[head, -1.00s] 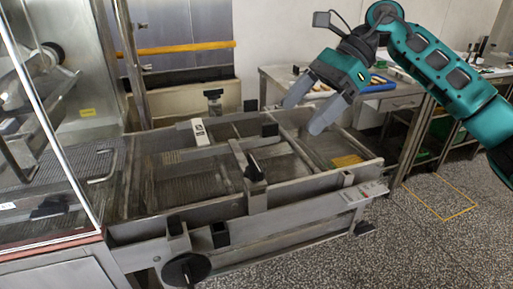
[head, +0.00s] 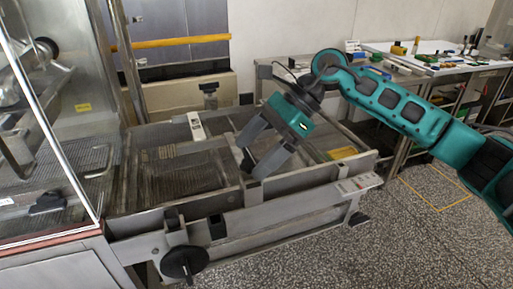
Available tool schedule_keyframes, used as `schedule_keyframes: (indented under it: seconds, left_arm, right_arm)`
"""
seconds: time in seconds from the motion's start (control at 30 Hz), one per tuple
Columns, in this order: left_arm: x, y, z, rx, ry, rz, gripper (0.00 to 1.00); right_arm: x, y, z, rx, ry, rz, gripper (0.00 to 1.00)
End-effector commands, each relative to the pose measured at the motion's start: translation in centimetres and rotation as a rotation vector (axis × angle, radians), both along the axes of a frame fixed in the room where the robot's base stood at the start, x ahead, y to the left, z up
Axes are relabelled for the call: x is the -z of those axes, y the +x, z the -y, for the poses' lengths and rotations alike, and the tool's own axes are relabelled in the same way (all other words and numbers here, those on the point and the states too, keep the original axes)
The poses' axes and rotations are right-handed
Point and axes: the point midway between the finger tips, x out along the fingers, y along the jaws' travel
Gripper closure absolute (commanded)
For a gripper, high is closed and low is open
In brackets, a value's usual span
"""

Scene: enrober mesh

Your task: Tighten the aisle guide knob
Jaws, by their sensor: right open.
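A black knob (head: 247,160) stands on the near guide in the middle of the grey conveyor frame (head: 290,187), on the side facing the open floor. I take it as the aisle guide knob. My right gripper (head: 249,161) reaches down from the upper right with its fingers spread, one on each side of the knob. The fingers hide part of the knob and guide; I cannot tell whether they touch it. My left gripper is not in view.
A black handwheel (head: 185,262) sits low on the frame's near side. Another black knob (head: 210,89) stands at the far side. A glass-sided machine is at the left; a workbench (head: 433,62) with tools stands at the back right. Speckled floor is open at right.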

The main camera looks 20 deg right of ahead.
Motion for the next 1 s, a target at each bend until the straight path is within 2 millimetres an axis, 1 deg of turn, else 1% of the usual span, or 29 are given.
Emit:
schedule_keyframes:
  seconds: [0.07,0.63,0.83,1.0]
  left_arm:
    - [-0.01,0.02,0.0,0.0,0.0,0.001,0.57]
    - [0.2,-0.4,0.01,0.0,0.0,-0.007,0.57]
    - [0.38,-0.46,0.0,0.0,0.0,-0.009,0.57]
    - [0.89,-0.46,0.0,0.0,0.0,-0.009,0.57]
  right_arm:
    - [0.0,-0.01,0.0,0.0,0.0,0.0,0.08]
    - [-0.03,0.0,0.03,-0.001,0.0,-0.001,0.62]
    - [0.03,-0.02,0.04,0.013,0.0,-0.001,0.62]
    - [0.16,-0.1,0.06,0.068,-0.001,0.0,0.62]
